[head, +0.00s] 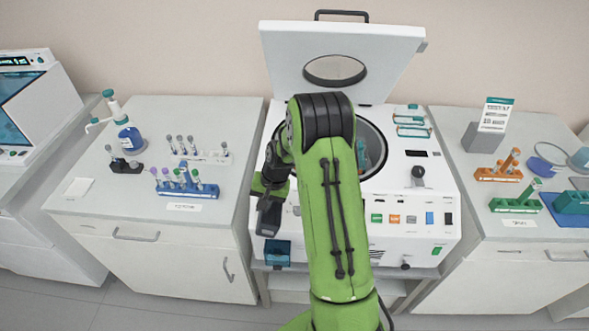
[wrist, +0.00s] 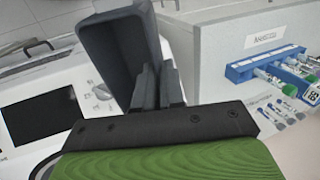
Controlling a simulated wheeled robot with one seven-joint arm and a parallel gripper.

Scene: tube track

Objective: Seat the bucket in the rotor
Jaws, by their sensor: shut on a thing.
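My gripper (head: 268,203) is shut on a dark grey, box-like bucket (head: 269,222), in front of the left front side of the white centrifuge (head: 400,215). In the wrist view, the bucket (wrist: 118,45) is tilted, with the fingers (wrist: 158,88) at its lower right side. The centrifuge lid (head: 395,50) is raised. The round bowl (head: 376,140) is open, and a teal part (head: 361,152) shows inside it. My arm covers most of the bowl, so the rotor is largely hidden. The bucket is outside the bowl.
A teal box (head: 277,252) is at the centrifuge's lower front left. On the left bench are a blue tube rack (head: 187,188), a white rack (head: 202,157) and a blue bottle (head: 131,138). The right bench holds orange (head: 498,174) and green (head: 515,205) racks.

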